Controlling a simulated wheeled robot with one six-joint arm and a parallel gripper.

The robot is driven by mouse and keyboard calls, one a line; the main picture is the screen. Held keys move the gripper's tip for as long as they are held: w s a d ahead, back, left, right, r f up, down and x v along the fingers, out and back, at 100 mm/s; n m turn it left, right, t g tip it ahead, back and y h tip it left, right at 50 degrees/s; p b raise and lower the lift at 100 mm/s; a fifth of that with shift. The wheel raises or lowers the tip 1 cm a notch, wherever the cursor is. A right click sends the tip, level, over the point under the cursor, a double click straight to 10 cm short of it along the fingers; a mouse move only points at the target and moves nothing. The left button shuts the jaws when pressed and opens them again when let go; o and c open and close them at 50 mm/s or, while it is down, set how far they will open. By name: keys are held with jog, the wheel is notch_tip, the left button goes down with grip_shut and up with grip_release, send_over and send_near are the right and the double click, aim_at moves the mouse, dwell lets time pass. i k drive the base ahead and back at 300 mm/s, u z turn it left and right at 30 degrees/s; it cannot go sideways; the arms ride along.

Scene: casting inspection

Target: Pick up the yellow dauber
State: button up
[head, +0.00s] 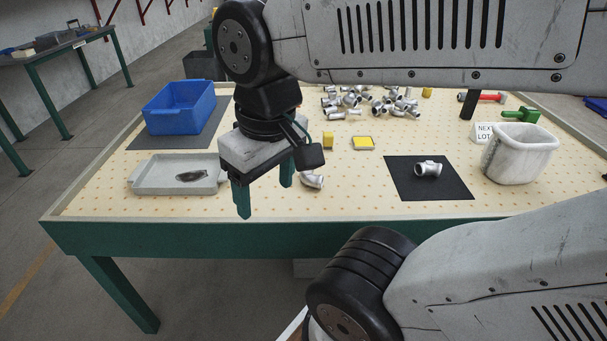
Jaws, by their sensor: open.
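A small upright yellow piece (328,140), which looks like the dauber, stands on the perforated table top right of my gripper. Beside it on the right lies a flat pad with a yellow top (363,143) and a pale rim. My gripper (265,200) hangs over the left-middle of the table, with its two green fingers apart and pointing down. Nothing shows between the fingers. The yellow piece is apart from the fingers, farther back and to the right. Another small yellow item (427,92) is at the back, partly cut off by my arm.
A pipe fitting (312,179) lies close right of my fingers. A grey tray (146,185) and blue bin (180,108) are left. A black mat (402,190) with a fitting (428,169) and a white tub (520,155) are right. Loose fittings (345,100) lie behind.

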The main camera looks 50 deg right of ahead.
aim_at(328, 138)
jog(key=z, duration=1.2)
jog(key=k, duration=0.2)
jog(key=u, duration=1)
jog(key=k, duration=1.15)
jog(key=u, duration=0.65)
jog(key=i, duration=0.9)
jog(key=z, duration=1.2)
jog(key=i, duration=1.15)
jog(key=z, duration=0.9)
